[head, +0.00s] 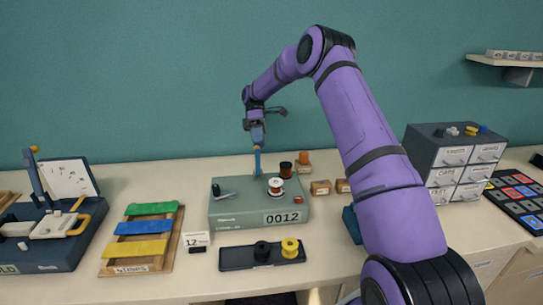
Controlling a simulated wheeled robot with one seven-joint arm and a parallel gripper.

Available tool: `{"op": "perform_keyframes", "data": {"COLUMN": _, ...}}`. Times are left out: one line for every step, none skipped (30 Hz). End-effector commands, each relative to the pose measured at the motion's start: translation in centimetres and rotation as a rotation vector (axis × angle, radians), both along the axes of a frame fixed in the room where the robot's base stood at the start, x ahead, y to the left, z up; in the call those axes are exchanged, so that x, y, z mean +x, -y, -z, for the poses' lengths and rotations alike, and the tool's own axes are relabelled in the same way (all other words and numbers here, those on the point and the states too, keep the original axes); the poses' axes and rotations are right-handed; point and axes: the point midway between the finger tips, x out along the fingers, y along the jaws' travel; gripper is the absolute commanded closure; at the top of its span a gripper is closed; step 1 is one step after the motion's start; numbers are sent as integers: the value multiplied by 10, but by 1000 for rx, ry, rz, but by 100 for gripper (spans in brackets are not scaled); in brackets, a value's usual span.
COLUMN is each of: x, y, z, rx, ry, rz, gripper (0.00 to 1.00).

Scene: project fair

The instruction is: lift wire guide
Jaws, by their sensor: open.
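The grey-green machine (228,214) marked 0012 stands on the bench in the middle of the head view. A thin blue upright piece (257,161), which looks like the wire guide, rises from its back edge. A white spool with dark red winding (275,186) and a small black knob (215,189) sit on its top. My gripper (257,136) is open, pointing down just above the blue upright. The fingertips are small here, and I cannot tell whether they touch it or stand around it.
A black tray (228,262) with a black and a yellow spool lies in front. Colored bars on a wooden rack (119,261) are left, beside a dark blue device (58,248). A grey drawer cabinet (427,151) stands right. Small wooden blocks (320,187) lie beside the machine.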

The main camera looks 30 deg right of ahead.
Motion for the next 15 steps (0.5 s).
{"op": "perform_keyframes", "data": {"x": -8, "y": -2, "z": -2, "rx": 0, "ry": -1, "rz": -1, "gripper": 52}}
{"op": "perform_keyframes", "data": {"x": -12, "y": -2, "z": -3, "rx": 0, "ry": 0, "rz": -1, "gripper": 52}}
{"op": "perform_keyframes", "data": {"x": -18, "y": -4, "z": -4, "rx": 0, "ry": 0, "rz": -1, "gripper": 52}}
{"op": "perform_keyframes", "data": {"x": -23, "y": -5, "z": -4, "rx": 0, "ry": 0, "rz": -1, "gripper": 52}}
{"op": "perform_keyframes", "data": {"x": -28, "y": -5, "z": -5, "rx": 1, "ry": 0, "rz": -1, "gripper": 52}}
{"op": "perform_keyframes", "data": {"x": -35, "y": -6, "z": -6, "rx": 1, "ry": 0, "rz": -1, "gripper": 52}}
{"op": "perform_keyframes", "data": {"x": -40, "y": -7, "z": -6, "rx": 1, "ry": 0, "rz": -1, "gripper": 52}}
{"op": "perform_keyframes", "data": {"x": -45, "y": -8, "z": -6, "rx": 1, "ry": 0, "rz": -1, "gripper": 52}}
{"op": "perform_keyframes", "data": {"x": -53, "y": -10, "z": -8, "rx": 1, "ry": 0, "rz": -1, "gripper": 52}}
{"op": "perform_keyframes", "data": {"x": -58, "y": -11, "z": -8, "rx": 1, "ry": 0, "rz": -1, "gripper": 52}}
{"op": "perform_keyframes", "data": {"x": -63, "y": -12, "z": -8, "rx": 1, "ry": 1, "rz": -1, "gripper": 52}}
{"op": "perform_keyframes", "data": {"x": -71, "y": -13, "z": -9, "rx": 1, "ry": 0, "rz": -2, "gripper": 52}}
{"op": "perform_keyframes", "data": {"x": -76, "y": -14, "z": -10, "rx": 0, "ry": 1, "rz": -2, "gripper": 52}}
{"op": "perform_keyframes", "data": {"x": -82, "y": -15, "z": -10, "rx": 0, "ry": 1, "rz": -2, "gripper": 52}}
{"op": "perform_keyframes", "data": {"x": -89, "y": -16, "z": -11, "rx": 1, "ry": 0, "rz": -2, "gripper": 52}}
